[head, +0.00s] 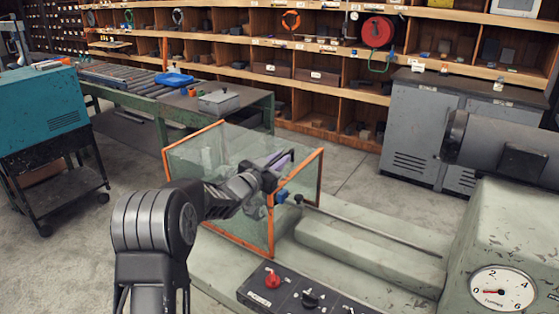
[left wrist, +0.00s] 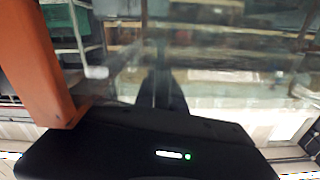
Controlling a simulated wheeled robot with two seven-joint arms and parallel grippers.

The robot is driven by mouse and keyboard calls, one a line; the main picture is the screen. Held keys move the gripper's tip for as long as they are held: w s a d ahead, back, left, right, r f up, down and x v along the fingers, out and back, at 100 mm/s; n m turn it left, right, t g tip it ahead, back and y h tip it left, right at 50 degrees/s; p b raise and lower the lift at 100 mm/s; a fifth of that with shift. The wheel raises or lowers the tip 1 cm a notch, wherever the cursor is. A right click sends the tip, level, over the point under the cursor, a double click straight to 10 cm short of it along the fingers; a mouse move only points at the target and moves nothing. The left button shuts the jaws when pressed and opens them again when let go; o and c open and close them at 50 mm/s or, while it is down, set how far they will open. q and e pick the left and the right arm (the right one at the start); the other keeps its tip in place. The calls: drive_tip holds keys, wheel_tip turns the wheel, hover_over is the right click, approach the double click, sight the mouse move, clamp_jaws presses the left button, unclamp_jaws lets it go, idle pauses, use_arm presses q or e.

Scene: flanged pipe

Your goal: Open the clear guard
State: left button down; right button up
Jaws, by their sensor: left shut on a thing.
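The clear guard (head: 212,150) is a see-through box with orange frame edges, standing at the left end of the grey-green machine. My left arm reaches in from the lower left, and my left gripper (head: 281,165) is at the guard's right-hand side, shut on part of it. The exact spot held is hard to make out behind the gripper. A blue knob (head: 281,196) shows just below the gripper. In the left wrist view, an orange frame post (left wrist: 38,60) stands close at the left, and the clear panel lies over a blurred background. My right gripper is not in view.
A control panel (head: 300,292) with a red knob lies in front of the guard. A long rod (head: 385,235) runs right over the machine bed. A dial gauge (head: 502,289) and a grey motor (head: 500,148) are at the right.

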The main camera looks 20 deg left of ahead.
use_arm(q)
drive_tip(key=shift+d, duration=0.2)
drive_tip(key=s+d+b, duration=0.3)
drive_tip(key=d, duration=1.8)
drive_tip(key=s+d+b, duration=0.3)
drive_tip(key=d, duration=1.8)
drive_tip(key=shift+r, duration=0.1)
drive_tip(key=c, duration=1.5)
unclamp_jaws()
drive_tip(key=shift+o, duration=0.2)
drive_tip(key=shift+a, duration=0.1)
